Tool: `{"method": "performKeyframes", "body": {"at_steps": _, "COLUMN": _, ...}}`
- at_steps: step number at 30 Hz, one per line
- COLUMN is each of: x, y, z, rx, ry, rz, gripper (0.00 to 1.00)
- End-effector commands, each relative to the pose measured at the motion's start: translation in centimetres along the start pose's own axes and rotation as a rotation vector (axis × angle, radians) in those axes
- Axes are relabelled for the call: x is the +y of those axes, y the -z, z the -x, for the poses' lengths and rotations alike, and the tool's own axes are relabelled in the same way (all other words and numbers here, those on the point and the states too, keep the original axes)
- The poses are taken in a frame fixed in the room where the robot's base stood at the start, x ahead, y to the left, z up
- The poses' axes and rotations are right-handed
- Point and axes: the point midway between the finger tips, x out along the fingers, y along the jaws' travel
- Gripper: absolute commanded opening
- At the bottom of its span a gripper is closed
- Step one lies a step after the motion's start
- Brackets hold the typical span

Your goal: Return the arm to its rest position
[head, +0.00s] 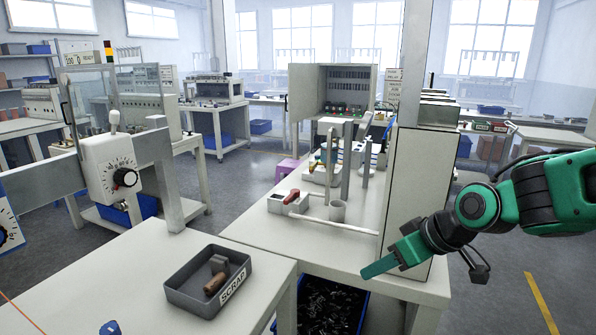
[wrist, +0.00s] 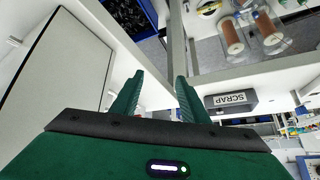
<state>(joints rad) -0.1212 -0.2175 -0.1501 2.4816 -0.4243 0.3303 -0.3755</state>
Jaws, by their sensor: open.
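My arm is green and black and reaches in from the right in the head view. My gripper (head: 378,268) is in front of the tall pale cabinet, over the front edge of the middle bench. In the wrist view my gripper (wrist: 158,92) shows two green fingers spread apart with nothing between them. In the head view the fingers overlap, so the gap does not show there.
A dark SCRAP tray (head: 180,296) with a brown cylinder and a grey piece stands on the near left bench (head: 130,262). The tall cabinet (head: 408,190) is close behind my gripper. A blue bin (head: 358,312) of small parts is below the bench. Open floor (head: 500,270) lies at right.

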Motion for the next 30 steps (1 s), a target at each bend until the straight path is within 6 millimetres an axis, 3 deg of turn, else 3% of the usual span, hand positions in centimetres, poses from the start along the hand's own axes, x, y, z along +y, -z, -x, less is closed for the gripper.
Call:
{"method": "performKeyframes", "body": {"at_steps": 1, "x": 2.1, "y": -2.2, "z": 1.4, "rx": -0.05, "ry": -0.052, "rz": -0.075, "gripper": 0.41}}
{"method": "performKeyframes", "body": {"at_steps": 3, "x": 4.4, "y": -5.7, "z": 3.4, "rx": -0.129, "ry": -0.117, "rz": -0.192, "gripper": 0.41}}
{"method": "performKeyframes", "body": {"at_steps": 7, "x": 7.4, "y": -12.4, "z": 7.6, "rx": -0.265, "ry": -0.233, "rz": -0.435, "gripper": 0.41}}
{"method": "performKeyframes", "body": {"at_steps": 12, "x": 8.1, "y": -20.6, "z": 13.4, "rx": -0.41, "ry": -0.355, "rz": -0.774, "gripper": 0.41}}
{"method": "performKeyframes", "body": {"at_steps": 15, "x": 7.3, "y": -23.9, "z": 15.9, "rx": -0.47, "ry": -0.4, "rz": -0.939, "gripper": 0.41}}
{"method": "performKeyframes", "body": {"at_steps": 21, "x": 5.9, "y": -26.9, "z": 18.2, "rx": -0.525, "ry": -0.437, "rz": -1.103, "gripper": 0.41}}
{"method": "performKeyframes", "body": {"at_steps": 30, "x": 5.8, "y": -27.0, "z": 18.3, "rx": -0.529, "ry": -0.439, "rz": -1.111, "gripper": 0.41}}
